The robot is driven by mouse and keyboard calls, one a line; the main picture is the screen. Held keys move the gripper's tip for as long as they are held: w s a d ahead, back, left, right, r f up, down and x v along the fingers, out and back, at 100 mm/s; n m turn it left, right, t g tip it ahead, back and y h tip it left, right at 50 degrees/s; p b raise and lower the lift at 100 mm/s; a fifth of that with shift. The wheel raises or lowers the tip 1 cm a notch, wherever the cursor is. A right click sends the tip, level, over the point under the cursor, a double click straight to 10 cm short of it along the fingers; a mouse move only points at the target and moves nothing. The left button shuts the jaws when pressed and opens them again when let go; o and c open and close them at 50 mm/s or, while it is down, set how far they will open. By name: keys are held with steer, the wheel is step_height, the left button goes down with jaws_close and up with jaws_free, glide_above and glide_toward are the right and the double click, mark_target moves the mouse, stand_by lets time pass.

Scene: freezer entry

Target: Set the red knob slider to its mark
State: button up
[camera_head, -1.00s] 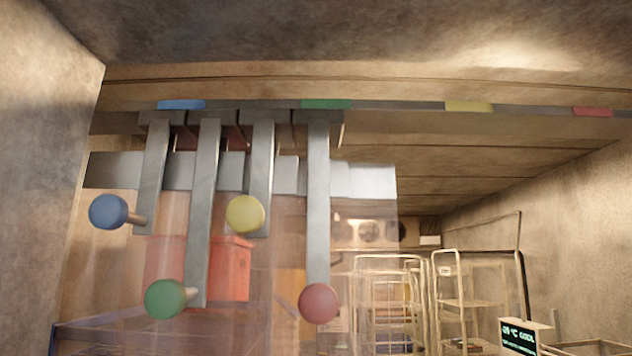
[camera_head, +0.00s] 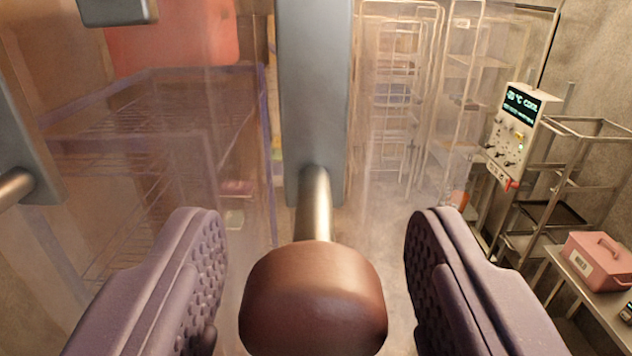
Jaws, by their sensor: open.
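The red knob (camera_head: 313,300) is large and close at the bottom middle, looking brownish red. A metal stem (camera_head: 316,205) joins it to the lower end of a flat grey hanging bar (camera_head: 314,90). My gripper (camera_head: 318,240) is open, with one purple-grey finger on each side of the knob. A gap shows between the knob and each finger pad, so neither seems to touch it. The rail and its coloured marks are out of view above.
Part of another hanging bar (camera_head: 22,150) with its stem is at the left edge; another bar end (camera_head: 117,10) is at upper left. Clear curtain strips hang behind. Wire racks, a control box (camera_head: 518,135) and a pink case (camera_head: 598,260) stand beyond at right.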

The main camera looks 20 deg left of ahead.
jaws_close()
stand_by(0.3)
steer(key=shift+b, duration=0.3)
